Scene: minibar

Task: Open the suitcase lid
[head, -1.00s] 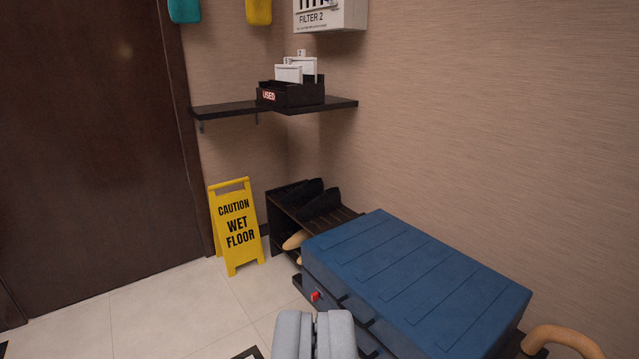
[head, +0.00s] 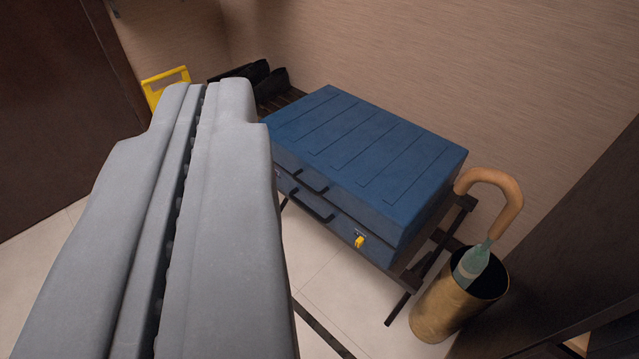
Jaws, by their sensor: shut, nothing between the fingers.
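The blue suitcase (head: 365,155) lies flat on a dark luggage rack (head: 425,262), with its lid down. Two black handles (head: 308,200) show on its front face, one above the other. A yellow latch (head: 359,241) sits near the right end of the front. The left end of the front is partly hidden behind my gripper. My gripper (head: 204,84) is shut and empty. It fills the left of the picture, in front and to the left of the suitcase, and I see no contact with it.
A brass umbrella stand (head: 440,308) holds an umbrella with a curved wooden handle (head: 490,185), close by the rack's right end. A yellow floor sign (head: 165,82) and black shoes (head: 262,78) are behind. Tiled floor (head: 335,290) in front is clear.

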